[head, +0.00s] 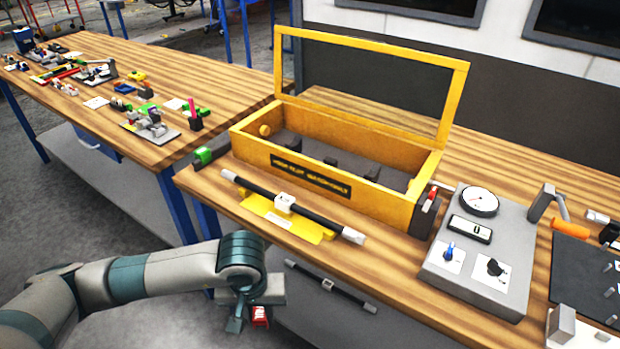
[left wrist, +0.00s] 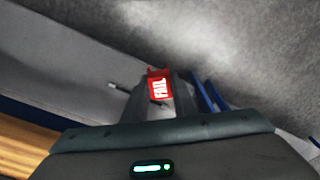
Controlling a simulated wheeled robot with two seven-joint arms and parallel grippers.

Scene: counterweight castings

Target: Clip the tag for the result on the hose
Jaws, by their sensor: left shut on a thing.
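My left gripper (head: 248,317) is shut on a red tag (head: 260,316) low in front of the table's front edge. In the left wrist view the red tag (left wrist: 159,88) shows white letters that read FAIL, between the fingertips. A black hose (head: 318,221) with pale end fittings and a white block at its middle lies on a yellow cradle (head: 258,207) on the table, above and apart from the tag. A second similar black hose (head: 345,293) shows lower down, below the table's front edge. My right gripper is not in view.
A yellow box (head: 380,199) with its frame lid raised stands behind the hose. A grey panel (head: 465,275) with a dial and knobs is to the right. A dark mat (head: 578,275) lies at far right. A second table (head: 180,85) holds many small parts.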

